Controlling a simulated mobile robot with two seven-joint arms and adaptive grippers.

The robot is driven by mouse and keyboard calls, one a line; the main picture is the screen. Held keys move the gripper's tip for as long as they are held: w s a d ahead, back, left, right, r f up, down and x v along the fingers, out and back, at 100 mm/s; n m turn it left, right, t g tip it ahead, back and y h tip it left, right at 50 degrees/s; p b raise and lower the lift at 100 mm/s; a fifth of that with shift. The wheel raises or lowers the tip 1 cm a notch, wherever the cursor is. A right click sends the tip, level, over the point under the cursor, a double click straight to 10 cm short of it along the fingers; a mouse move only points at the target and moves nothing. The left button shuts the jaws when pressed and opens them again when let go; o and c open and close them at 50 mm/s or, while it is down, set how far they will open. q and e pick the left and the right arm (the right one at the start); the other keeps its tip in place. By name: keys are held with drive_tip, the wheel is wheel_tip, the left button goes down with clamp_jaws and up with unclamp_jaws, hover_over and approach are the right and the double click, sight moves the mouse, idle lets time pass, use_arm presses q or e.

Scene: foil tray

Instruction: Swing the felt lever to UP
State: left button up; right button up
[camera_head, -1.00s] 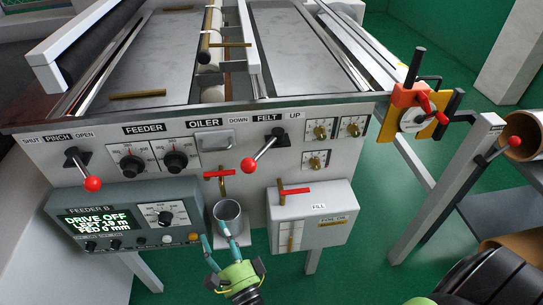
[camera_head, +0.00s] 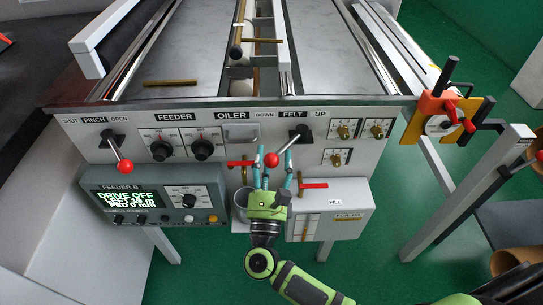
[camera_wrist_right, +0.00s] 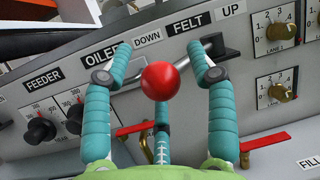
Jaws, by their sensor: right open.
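The felt lever (camera_head: 288,146) has a red ball knob (camera_head: 271,160) on a metal rod. The rod slopes down and left from its black pivot block, so the knob sits nearer the DOWN label (camera_head: 265,114) than the UP label (camera_head: 318,113). My right gripper (camera_head: 272,157) is open, with its teal fingers raised in front of the panel around the knob. In the right wrist view the red knob (camera_wrist_right: 159,81) lies between the spread fingers, with a gap on both sides. I cannot tell whether any finger touches it. My left gripper is not in view.
A red-handled valve (camera_head: 243,163) is left of the fingers and another red handle (camera_head: 312,186) is right, on the white fill box (camera_head: 345,205). A metal cup (camera_head: 242,196) is partly hidden by my gripper. The pinch lever (camera_head: 116,153) is farther left.

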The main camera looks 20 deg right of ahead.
clamp_jaws()
